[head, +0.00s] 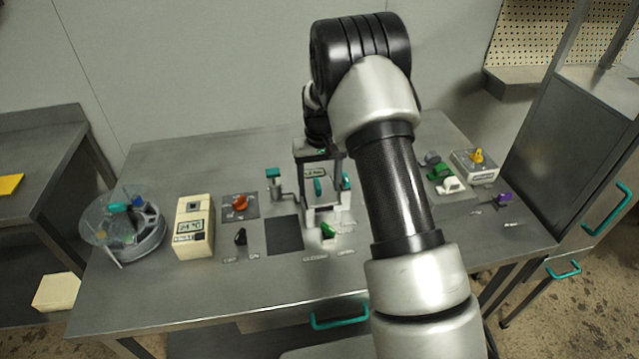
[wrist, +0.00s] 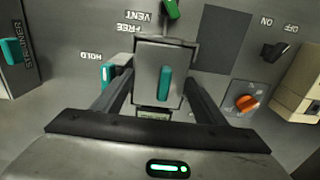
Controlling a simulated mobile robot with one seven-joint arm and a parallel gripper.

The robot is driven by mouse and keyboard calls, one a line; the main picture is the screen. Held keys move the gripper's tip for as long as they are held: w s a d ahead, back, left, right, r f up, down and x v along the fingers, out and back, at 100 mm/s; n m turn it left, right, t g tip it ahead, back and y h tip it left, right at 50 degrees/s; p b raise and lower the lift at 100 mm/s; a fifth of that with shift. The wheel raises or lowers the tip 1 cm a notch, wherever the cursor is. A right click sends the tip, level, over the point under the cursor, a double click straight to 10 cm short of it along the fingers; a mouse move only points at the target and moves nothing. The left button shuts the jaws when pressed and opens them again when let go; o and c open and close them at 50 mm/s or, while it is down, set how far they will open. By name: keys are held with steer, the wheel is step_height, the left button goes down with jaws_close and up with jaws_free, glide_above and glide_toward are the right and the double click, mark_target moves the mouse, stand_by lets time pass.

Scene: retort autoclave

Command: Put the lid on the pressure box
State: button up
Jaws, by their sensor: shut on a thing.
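My gripper (wrist: 159,78) points down over the bench, with one finger on each side of a grey square lid (wrist: 148,72) that has an upright teal handle (wrist: 164,84). It is shut on this lid. In the head view the lid's teal handle (head: 318,187) shows between the fingers, over the pale pressure box (head: 325,214). Lid and box line up closely. I cannot tell whether the lid rests on the box or hangs just above it. My fingers and the lid hide most of the box.
A green lever (head: 328,230) stands at the box's front, and a teal HOLD lever (wrist: 107,74) beside it. A dark mat (head: 285,235), orange knob (head: 240,203), cream display unit (head: 193,228) and round clear-topped device (head: 125,225) lie left. The front bench strip is clear.

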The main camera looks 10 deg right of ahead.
stand_by(0.3)
steer(key=o, duration=1.4)
steer(key=shift+d+f, duration=0.15)
steer(key=shift+d, duration=0.1)
steer(key=shift+c, duration=0.2)
steer(key=shift+o, duration=0.2)
steer(key=shift+d+r+p, duration=0.1)
steer(key=shift+r+p, duration=0.35)
steer(key=shift+r, duration=0.3)
steer(key=shift+o, duration=1)
steer(key=shift+r, duration=0.3)
steer(key=shift+o, duration=0.2)
steer(key=shift+r+p, duration=1.25)
steer(key=shift+r, duration=0.9)
steer(key=shift+a+r, duration=0.25)
steer(key=shift+r, duration=0.15)
